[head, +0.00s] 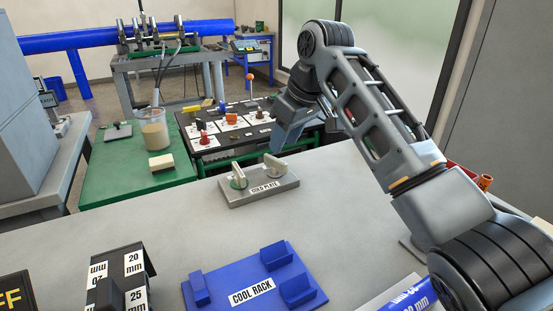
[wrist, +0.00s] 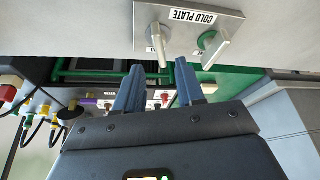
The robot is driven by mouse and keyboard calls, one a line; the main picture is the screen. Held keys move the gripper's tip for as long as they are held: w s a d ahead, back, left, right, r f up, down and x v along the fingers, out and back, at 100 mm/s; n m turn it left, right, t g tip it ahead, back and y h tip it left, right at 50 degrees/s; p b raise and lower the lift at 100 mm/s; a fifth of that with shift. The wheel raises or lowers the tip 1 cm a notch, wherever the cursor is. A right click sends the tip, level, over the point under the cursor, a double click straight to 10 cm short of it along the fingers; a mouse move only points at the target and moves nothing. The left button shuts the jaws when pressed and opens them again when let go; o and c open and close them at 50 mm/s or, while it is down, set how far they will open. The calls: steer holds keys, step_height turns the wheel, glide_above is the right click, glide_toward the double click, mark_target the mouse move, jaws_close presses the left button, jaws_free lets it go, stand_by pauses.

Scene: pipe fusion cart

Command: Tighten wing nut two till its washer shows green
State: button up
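The grey cold plate (head: 285,184) sits on the near bench and bears two upright wing nuts. In the head view, the left wing nut (head: 239,175) has a green washer under it; the right wing nut (head: 275,164) shows no green. In the wrist view, the plate (wrist: 185,42) appears upside down, with the green-washer nut (wrist: 217,51) on the right and the pale-washer nut (wrist: 158,42) on the left. Their number marks are not readable. My gripper (head: 287,138) is beyond the plate, apart from both nuts. In the wrist view, its fingers (wrist: 160,88) are spread and empty.
A blue cool rack (head: 225,295) and a black sizing block (head: 120,270) stand on the near bench. Behind are a green table (head: 115,182) with a beaker (head: 154,130) and a sponge (head: 161,163), and a black board with knobs. The bench around the plate is clear.

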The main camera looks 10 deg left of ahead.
mark_target(276, 159)
steer(key=x, duration=0.6)
steer(key=shift+f, duration=0.25)
steer(key=shift+c, duration=0.4)
jaws_close()
